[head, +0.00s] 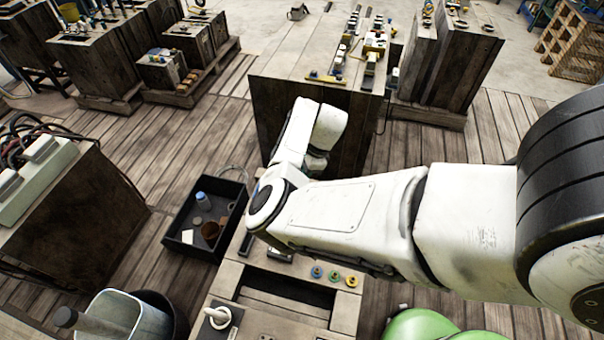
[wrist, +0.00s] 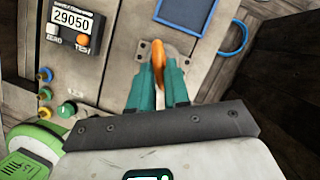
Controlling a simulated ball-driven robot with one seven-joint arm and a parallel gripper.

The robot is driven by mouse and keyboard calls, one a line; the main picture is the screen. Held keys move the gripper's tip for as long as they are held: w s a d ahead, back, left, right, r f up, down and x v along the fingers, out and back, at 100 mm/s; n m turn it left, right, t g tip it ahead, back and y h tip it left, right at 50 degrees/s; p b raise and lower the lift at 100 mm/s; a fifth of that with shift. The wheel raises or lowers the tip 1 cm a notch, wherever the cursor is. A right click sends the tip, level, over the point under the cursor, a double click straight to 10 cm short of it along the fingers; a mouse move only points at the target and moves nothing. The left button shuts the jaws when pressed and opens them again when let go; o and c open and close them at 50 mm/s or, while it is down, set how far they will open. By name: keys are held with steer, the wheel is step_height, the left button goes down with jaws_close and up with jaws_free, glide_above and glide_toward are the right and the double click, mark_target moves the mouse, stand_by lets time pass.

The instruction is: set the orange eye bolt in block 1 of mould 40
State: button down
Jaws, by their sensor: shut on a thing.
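In the wrist view, the two teal fingers of my gripper (wrist: 158,75) are shut on the orange eye bolt (wrist: 158,54), which stands out between their tips. The bolt's tip is over a small metal plate with holes (wrist: 145,50) on a pale wooden surface. I cannot tell whether the bolt touches the plate or is in a hole, as its lower end is hidden. In the head view, my arm hides the gripper and the bolt. I cannot make out which block is block 1, or any mould number.
In the head view, a black tray (head: 180,245) is on the planks and a bucket (head: 105,318) stands in front.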

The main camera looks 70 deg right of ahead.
steer(key=shift+r, duration=0.1)
steer(key=c, duration=1)
jaws_free()
steer(key=v, duration=1)
steer(key=shift+d+r, duration=0.1)
steer(key=shift+r, duration=0.25)
steer(key=shift+s, duration=0.1)
